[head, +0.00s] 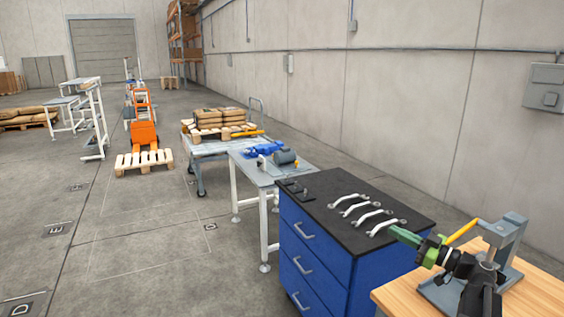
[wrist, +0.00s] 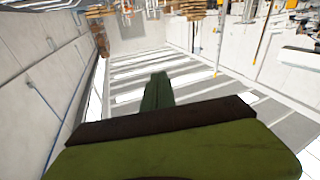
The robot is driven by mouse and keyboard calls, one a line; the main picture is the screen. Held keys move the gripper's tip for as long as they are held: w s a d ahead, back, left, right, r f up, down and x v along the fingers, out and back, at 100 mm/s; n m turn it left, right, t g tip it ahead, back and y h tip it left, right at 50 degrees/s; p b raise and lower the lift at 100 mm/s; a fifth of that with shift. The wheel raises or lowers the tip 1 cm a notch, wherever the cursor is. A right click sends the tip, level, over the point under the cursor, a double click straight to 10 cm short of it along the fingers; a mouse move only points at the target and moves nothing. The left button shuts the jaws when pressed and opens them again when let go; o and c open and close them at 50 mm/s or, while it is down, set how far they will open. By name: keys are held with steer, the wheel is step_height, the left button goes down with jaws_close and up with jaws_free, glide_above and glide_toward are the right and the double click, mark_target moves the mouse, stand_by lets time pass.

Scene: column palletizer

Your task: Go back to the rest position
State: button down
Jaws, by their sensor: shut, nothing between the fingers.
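My gripper (head: 394,231) shows in the head view at the lower right, with green fingers pointing left beside the right edge of the black cabinet top. The fingers look closed together and hold nothing. In the wrist view the green fingers (wrist: 157,92) form a single narrow shape pointing away from the camera, with nothing between them. My dark arm comes in from the lower right and covers part of the wooden bench.
A blue drawer cabinet (head: 317,262) carries several white handles (head: 365,216) on top. A wooden bench (head: 400,293) with a grey press (head: 505,240) and yellow lever stands at right. Farther back are a steel table, a cart with sacks and an orange pallet truck (head: 143,120).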

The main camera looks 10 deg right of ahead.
steer(key=w+a+f+n+g+y+p, duration=0.1)
steer(key=a+g, duration=0.1)
steer(key=a, duration=0.6)
steer(key=w+a+f+n+g+p, duration=0.1)
steer(key=w+a+n+g, duration=0.15)
steer(key=a, duration=0.55)
steer(key=s+a+f+g+h+p, duration=0.1)
steer(key=s+a+f+g, duration=0.25)
steer(key=a, duration=0.55)
steer(key=s+a+f+g+h+p, duration=0.1)
steer(key=s+a+f+g, duration=0.3)
steer(key=a, duration=0.6)
steer(key=s+a+f+m+g+h+p, duration=0.25)
steer(key=s+f+h, duration=0.2)
steer(key=f, duration=0.25)
steer(key=s+d+f+m+h+b, duration=0.1)
steer(key=s+d+f+m+h, duration=0.1)
steer(key=d+m+h, duration=0.4)
steer(key=d+f+m, duration=0.1)
steer(key=d+m, duration=0.3)
steer(key=shift+s+d, duration=0.3)
steer(key=shift+d, duration=0.05)
steer(key=shift+f+h, duration=0.1)
steer(key=shift+h, duration=0.15)
